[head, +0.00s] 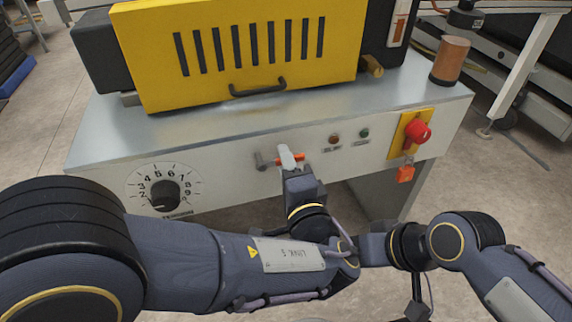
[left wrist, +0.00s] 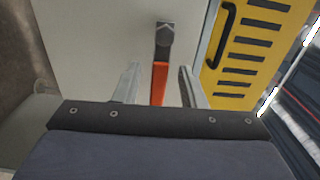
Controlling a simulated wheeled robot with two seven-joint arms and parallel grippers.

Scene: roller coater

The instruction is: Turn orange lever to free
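The orange lever (head: 296,159) sits on the front panel of the machine, lying roughly level and pointing right from its dark grey pivot (head: 261,161). In the left wrist view, the orange lever (left wrist: 159,82) runs from the pivot (left wrist: 164,38) down between the fingers. My left gripper (head: 287,158) is open around the lever, with a gap on both sides of it; the left wrist view shows both fingers of the gripper (left wrist: 159,85) apart. My right gripper (head: 372,249) shows only its body; its fingers are hidden behind my left arm.
A numbered dial (head: 165,195) is on the panel's left. Two small indicator lights (head: 334,139) and a red knob on a yellow plate (head: 416,132) are to the right. A yellow slotted cover (head: 240,50) stands on the metal top (head: 100,122). A brown cylinder (head: 450,60) stands at its right corner.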

